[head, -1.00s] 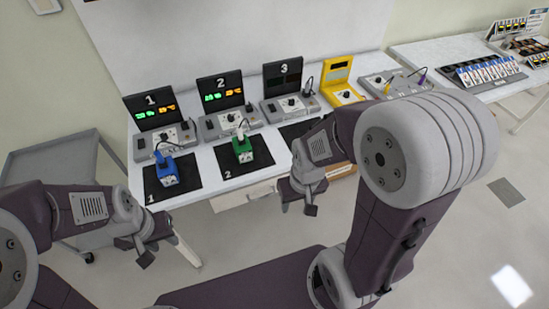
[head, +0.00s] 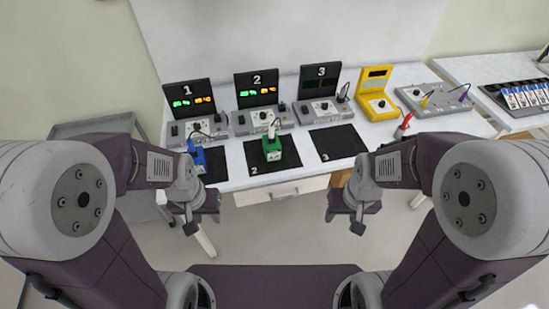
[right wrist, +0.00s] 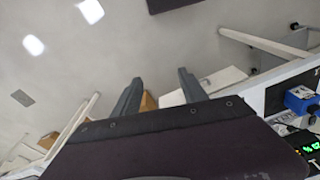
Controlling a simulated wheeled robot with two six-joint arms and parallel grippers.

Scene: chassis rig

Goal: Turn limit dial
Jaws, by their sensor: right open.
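Three grey stations stand along the white bench in the head view, each with a small round dial on a white plate: station 1 dial (head: 197,127), station 2 dial (head: 263,115) and station 3 dial (head: 323,105). A yellow unit (head: 378,105) to their right also has a dial. Which one is the limit dial I cannot tell. Displays 1 and 2 are lit green and orange; display 3 is dark. My left gripper (head: 191,228) hangs in front of the bench; its jaws are unclear. My right gripper (head: 357,228) hangs there too, open and empty in the right wrist view (right wrist: 157,76).
A blue block (head: 198,160) and a green block (head: 273,150) stand on black mats; mat 3 (head: 338,143) is bare. A red probe (head: 404,125) and a grey panel (head: 435,100) are at the right. A grey cart (head: 95,127) stands left of the bench.

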